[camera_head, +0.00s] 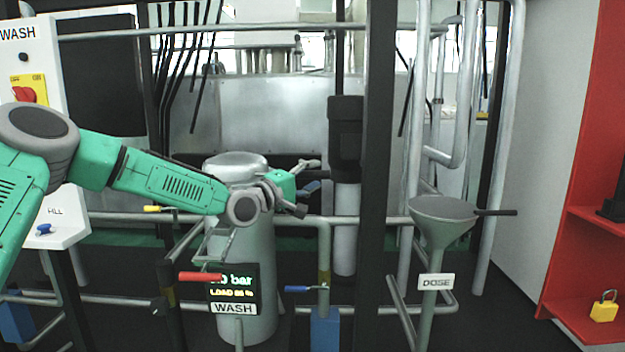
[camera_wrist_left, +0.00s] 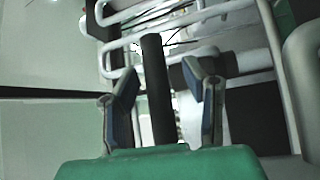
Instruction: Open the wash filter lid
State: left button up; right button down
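The wash filter (camera_head: 250,300) is a grey upright cylinder left of centre in the head view. Its round grey lid (camera_head: 236,166) lies flat on top and looks shut. My left gripper (camera_head: 307,186) is just right of the lid, with my forearm crossing in front of the vessel. In the left wrist view its two blue-padded fingers (camera_wrist_left: 166,92) stand apart. A dark bar (camera_wrist_left: 156,85) shows in the gap between them; I cannot tell whether it touches either finger. My arm and gripper hide part of the lid's edge and its handle. My right gripper is not in view.
A WASH sign (camera_head: 234,309) and display hang before the filter, near a red lever (camera_head: 200,277) and a blue lever (camera_head: 305,288). A dark post (camera_head: 377,150) stands to the right, then the DOSE funnel (camera_head: 440,215). A red shelf (camera_head: 585,210) is at far right.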

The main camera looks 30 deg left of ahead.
pick_arm(q)
grip_shut()
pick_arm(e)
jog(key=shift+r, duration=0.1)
